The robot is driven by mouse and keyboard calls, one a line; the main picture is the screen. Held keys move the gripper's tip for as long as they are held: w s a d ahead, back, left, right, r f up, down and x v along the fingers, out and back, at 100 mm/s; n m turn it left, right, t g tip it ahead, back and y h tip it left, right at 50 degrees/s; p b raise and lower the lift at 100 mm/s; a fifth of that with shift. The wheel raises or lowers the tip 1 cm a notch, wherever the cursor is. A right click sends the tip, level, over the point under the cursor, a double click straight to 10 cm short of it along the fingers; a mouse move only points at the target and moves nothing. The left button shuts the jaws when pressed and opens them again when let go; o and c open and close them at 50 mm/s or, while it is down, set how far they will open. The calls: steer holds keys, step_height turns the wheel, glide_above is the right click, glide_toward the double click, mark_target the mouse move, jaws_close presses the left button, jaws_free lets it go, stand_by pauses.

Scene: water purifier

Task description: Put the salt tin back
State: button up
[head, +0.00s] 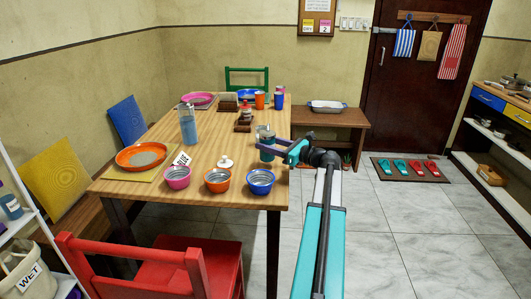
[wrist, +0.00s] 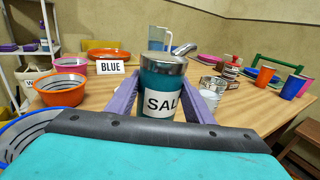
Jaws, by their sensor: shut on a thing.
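The salt tin (wrist: 162,80) is teal with a silver top and a white label reading "SAL", the rest hidden. It is upright between my gripper's purple fingers, over the right part of the dining table (head: 205,148). My gripper (wrist: 163,103) is shut on the tin. In the head view my gripper (head: 283,149) reaches in from the right, and the tin (head: 266,152) shows left of it. I cannot tell whether the tin's base touches the table. A brown wooden rack (head: 242,125) with small items stands behind it.
Blue (head: 261,183), orange (head: 218,181) and pink (head: 177,178) bowls line the near table edge. A white lid-like piece (head: 225,162) lies behind them. A red chair (head: 165,265) is in front.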

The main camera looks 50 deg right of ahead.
stand_by(0.3)
steer(key=shift+w+a, duration=0.1)
steer(key=shift+w, duration=0.25)
steer(key=shift+w+f+b, duration=0.15)
steer(key=shift+f+b, duration=0.1)
steer(key=shift+f, duration=0.65)
steer(key=shift+w+f+b, duration=0.1)
steer(key=shift+f+b, duration=0.1)
steer(key=shift+f, duration=0.65)
steer(key=o, duration=1.3)
steer(key=shift+f, duration=0.15)
steer(key=shift+s, duration=0.15)
steer(key=p+v, duration=0.1)
steer(key=v, duration=1)
steer(key=shift+s, duration=0.35)
